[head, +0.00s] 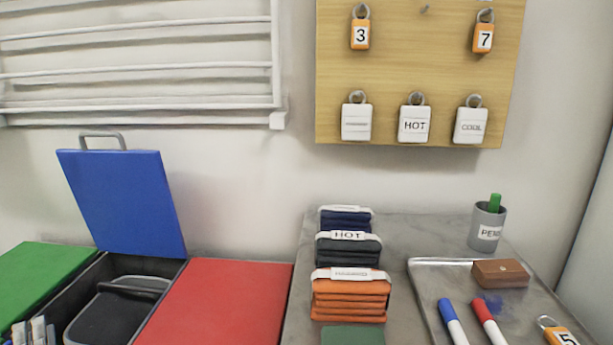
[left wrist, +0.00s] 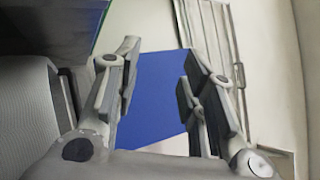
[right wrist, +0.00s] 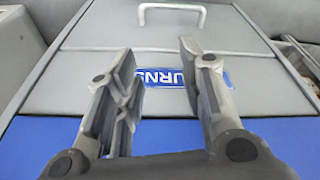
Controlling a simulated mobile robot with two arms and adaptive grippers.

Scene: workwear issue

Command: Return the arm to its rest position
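My left gripper (head: 35,332) shows only in part at the bottom left corner of the head view, by the open bin. In the left wrist view my left gripper (left wrist: 160,58) has its fingers apart with nothing between them; a blue panel (left wrist: 158,95) lies beyond. My right gripper (right wrist: 156,55) is open and empty in the right wrist view, in front of a grey surface with a blue label (right wrist: 180,78) partly hidden by the fingers; the letters URNS show. My right gripper is not seen in the head view.
A blue lid (head: 125,200) stands raised between a green lid (head: 40,285) and a red lid (head: 215,305). Folded stacks (head: 350,285) and a metal tray (head: 425,285) with markers are on the grey counter. Padlocks and tags hang on a wooden board (head: 420,65).

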